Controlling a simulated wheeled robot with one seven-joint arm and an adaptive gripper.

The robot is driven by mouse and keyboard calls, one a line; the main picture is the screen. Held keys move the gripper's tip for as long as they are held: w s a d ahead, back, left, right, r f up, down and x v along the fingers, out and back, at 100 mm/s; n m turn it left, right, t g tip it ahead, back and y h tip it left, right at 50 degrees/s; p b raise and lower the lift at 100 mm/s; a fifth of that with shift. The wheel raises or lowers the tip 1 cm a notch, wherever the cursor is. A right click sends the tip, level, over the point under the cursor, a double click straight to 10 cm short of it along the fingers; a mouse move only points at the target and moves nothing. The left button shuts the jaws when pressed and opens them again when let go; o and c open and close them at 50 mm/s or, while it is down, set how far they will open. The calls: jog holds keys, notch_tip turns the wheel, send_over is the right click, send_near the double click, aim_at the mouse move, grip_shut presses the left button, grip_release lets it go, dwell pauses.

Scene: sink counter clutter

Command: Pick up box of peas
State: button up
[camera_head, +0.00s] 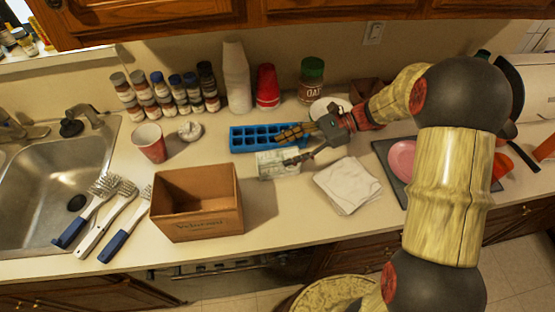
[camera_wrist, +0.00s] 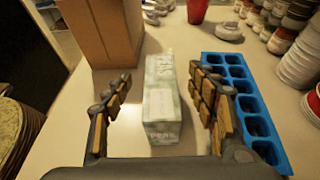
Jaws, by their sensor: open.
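The box of peas (camera_wrist: 161,100) is a pale green and white carton lying on the counter. In the wrist view it lies between the two fingers of my gripper (camera_wrist: 160,115), which are open and spread to either side of it with gaps. In the head view the box (camera_head: 272,165) lies in front of the blue tray, partly hidden by my gripper (camera_head: 285,147). I cannot tell exactly how high the fingertips are above the counter.
A blue ice tray (camera_head: 240,139) is close beside one finger. An open cardboard box (camera_head: 197,226) stands to the left, and folded white cloths (camera_head: 347,185) lie to the right. Several spice jars (camera_head: 160,92) and a red cup stack (camera_head: 267,87) stand behind.

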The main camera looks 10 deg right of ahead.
aim_at(278, 156)
jog(key=shift+s+f, duration=0.15)
jog(key=shift+f, duration=0.25)
jog(key=shift+a+f, duration=0.15)
jog(key=shift+b+x, duration=0.6)
jog(key=shift+x, duration=0.6)
jog(key=b+x, duration=0.2)
jog(key=x, duration=0.3)
jog(key=shift+w+f, duration=0.2)
jog(key=shift+c, duration=0.6)
grip_shut()
